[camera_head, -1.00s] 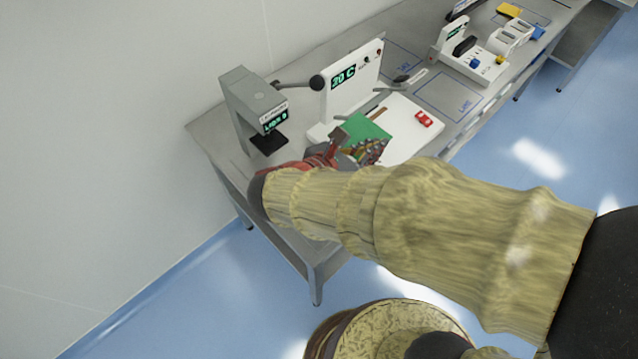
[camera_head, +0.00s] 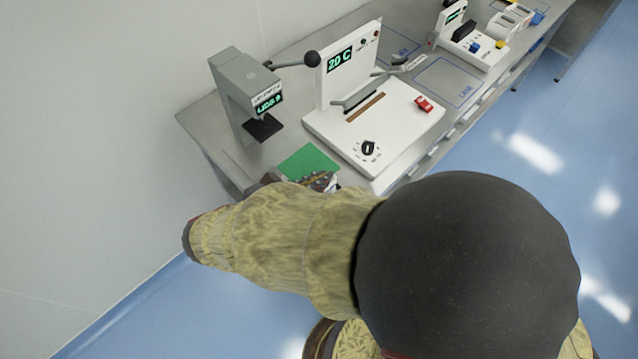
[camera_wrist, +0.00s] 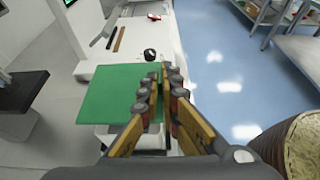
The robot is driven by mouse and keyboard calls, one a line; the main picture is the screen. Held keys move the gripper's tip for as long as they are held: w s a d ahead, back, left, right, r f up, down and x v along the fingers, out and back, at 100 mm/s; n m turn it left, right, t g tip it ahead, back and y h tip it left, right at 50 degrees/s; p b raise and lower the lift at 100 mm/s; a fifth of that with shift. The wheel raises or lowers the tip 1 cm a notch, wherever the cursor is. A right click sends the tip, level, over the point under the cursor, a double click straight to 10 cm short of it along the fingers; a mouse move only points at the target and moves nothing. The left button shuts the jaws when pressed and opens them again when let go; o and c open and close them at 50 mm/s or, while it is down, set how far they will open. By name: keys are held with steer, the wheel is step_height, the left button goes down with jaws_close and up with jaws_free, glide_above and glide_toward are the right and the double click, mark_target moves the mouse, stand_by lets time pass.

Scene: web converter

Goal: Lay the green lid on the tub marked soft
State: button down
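The green lid (camera_head: 308,162) is a flat square that lies roughly level near the front left end of the bench. In the wrist view the lid (camera_wrist: 112,92) fills the area left of my gripper (camera_wrist: 164,80), and its right edge is between the fingers. My gripper (camera_head: 322,182) is shut on that edge; my arm partly hides it in the head view. A pale shape (camera_wrist: 125,136) shows under the lid's near edge in the wrist view; I cannot tell if it is a tub. No tub marked soft can be read.
A white sealer reading 20 C (camera_head: 340,62) stands behind, with a knob and a red item (camera_head: 424,103) on its base. A grey lever press (camera_head: 240,85) stands at left by the wall. A blue-outlined bench area (camera_head: 448,80) at right is clear.

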steer(key=shift+f, duration=0.75)
steer(key=shift+f, duration=0.4)
steer(key=shift+f, duration=0.2)
steer(key=c, duration=2.5)
jaws_free()
steer(key=shift+c, duration=0.2)
steer(key=o, duration=0.4)
steer(key=shift+o, duration=0.5)
